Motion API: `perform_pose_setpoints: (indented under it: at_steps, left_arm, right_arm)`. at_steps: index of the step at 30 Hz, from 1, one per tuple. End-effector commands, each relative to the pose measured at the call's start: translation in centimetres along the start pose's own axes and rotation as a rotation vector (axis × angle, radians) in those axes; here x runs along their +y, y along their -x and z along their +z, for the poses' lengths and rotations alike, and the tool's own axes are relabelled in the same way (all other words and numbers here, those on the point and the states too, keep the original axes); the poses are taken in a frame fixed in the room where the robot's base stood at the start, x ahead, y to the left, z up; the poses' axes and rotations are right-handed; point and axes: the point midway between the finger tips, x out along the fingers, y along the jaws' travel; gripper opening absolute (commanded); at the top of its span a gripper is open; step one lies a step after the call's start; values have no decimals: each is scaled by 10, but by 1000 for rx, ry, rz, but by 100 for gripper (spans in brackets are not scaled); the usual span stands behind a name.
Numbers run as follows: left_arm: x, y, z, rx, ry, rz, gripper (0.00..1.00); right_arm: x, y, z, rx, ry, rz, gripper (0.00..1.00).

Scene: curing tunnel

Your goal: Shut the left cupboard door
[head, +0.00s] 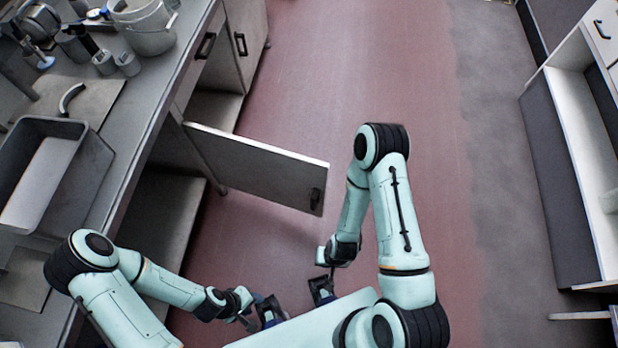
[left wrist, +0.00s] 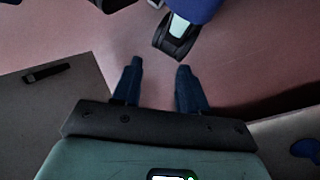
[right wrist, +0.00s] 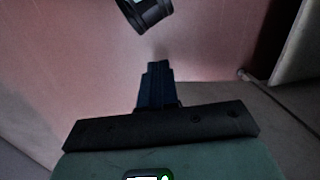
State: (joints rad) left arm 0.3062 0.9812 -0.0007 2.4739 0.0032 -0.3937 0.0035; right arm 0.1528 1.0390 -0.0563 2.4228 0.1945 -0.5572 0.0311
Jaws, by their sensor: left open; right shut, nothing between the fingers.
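The cupboard door (head: 255,165) is a grey panel standing wide open from the counter on the left, reaching out over the red floor. Its dark handle (head: 315,198) is near the free end. My left gripper (head: 271,312) is below the door in the head view, apart from it. Its two fingers are spread and empty in the left wrist view (left wrist: 160,75). My right gripper (head: 322,290) is nearer the door's free end but also apart from it. Its fingers are together with nothing between them in the right wrist view (right wrist: 157,70).
The grey counter (head: 150,95) runs along the left, bearing a grey bin (head: 95,165) and a bucket (head: 150,40). Another cupboard door (head: 247,40) with a black handle is farther along. A white shelf unit (head: 580,150) stands at right. The red floor (head: 400,80) between is clear.

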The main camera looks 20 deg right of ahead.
Motion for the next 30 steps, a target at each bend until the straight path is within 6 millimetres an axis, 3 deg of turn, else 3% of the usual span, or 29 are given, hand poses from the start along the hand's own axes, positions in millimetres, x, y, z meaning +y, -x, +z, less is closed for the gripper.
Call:
perform_pose_setpoints:
  at_steps: [1,5,8,12,19,25,30]
  left_arm:
    - [-8,-19,1,1,2,-1,43]
    - [-16,-46,-5,22,4,0,43]
    - [-22,-64,-11,37,4,2,43]
    - [-27,-87,-21,60,3,5,43]
    - [-32,-108,-30,79,3,8,43]
    - [-32,-109,-32,85,3,9,43]
    - [-32,-110,-35,91,3,8,43]
  right_arm:
    - [0,-26,-12,88,-6,48,0]
    - [-2,-52,-65,421,-50,187,0]
    - [-14,-49,-104,713,-66,266,0]
    - [-42,-20,-135,1119,-75,324,0]
    - [-81,32,-134,1541,-94,337,0]
    - [-85,46,-137,1617,-105,340,0]
    - [-76,48,-163,1615,-107,342,0]
